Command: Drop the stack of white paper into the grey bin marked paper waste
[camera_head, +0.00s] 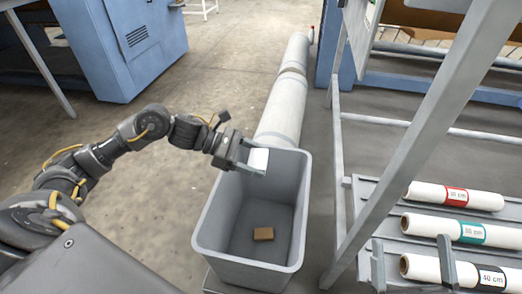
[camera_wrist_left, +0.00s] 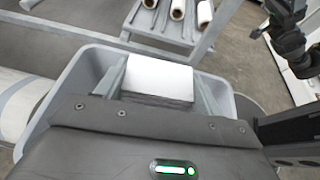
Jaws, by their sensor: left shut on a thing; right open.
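My left gripper (camera_head: 252,158) is shut on the stack of white paper (camera_head: 258,159). It holds the stack above the opening of the grey bin (camera_head: 213,228), near its far rim. The paper also shows between the fingers in the left wrist view (camera_wrist_left: 158,77), with the bin rim (camera_wrist_left: 62,85) around it. No marking is visible on the bin's sides from here. Inside the bin, a small brown block (camera_head: 263,233) lies on the floor. My right gripper (camera_head: 412,264) is open and empty at the lower right, in front of the labelled rolls.
A rack at the right holds white rolls labelled in red (camera_head: 457,196), teal (camera_head: 471,233) and dark grey (camera_head: 491,278). A slanted grey frame post (camera_head: 425,135) rises beside the bin. A long pale roller (camera_head: 283,105) lies behind it. Open floor (camera_head: 165,215) is to the left.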

